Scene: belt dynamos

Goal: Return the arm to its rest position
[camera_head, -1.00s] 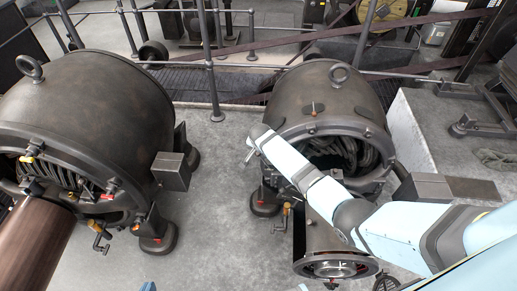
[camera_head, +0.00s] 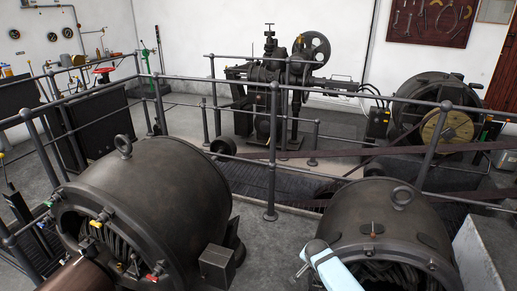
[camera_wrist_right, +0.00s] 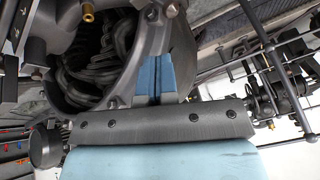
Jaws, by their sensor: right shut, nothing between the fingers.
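My right arm, pale blue and white, comes in at the bottom of the head view, and its gripper (camera_head: 310,252) is in front of the right dynamo (camera_head: 375,222). In the right wrist view the blue fingers (camera_wrist_right: 155,78) are together with nothing between them. Behind them is the dynamo's open end with its dark coils (camera_wrist_right: 95,65). I cannot tell whether the fingers touch the housing. The right dynamo is a dark drum with a lifting ring on top. Its lower part is cut off in the head view. My left gripper is not in view.
A second dynamo (camera_head: 150,205) stands at left with a side box (camera_head: 217,266). Behind both, a railing (camera_head: 272,150) guards a belt pit. Beyond are a dark machine (camera_head: 270,95) and a belt wheel (camera_head: 447,127). A pale block (camera_head: 485,250) is at right. Some floor is clear between the dynamos.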

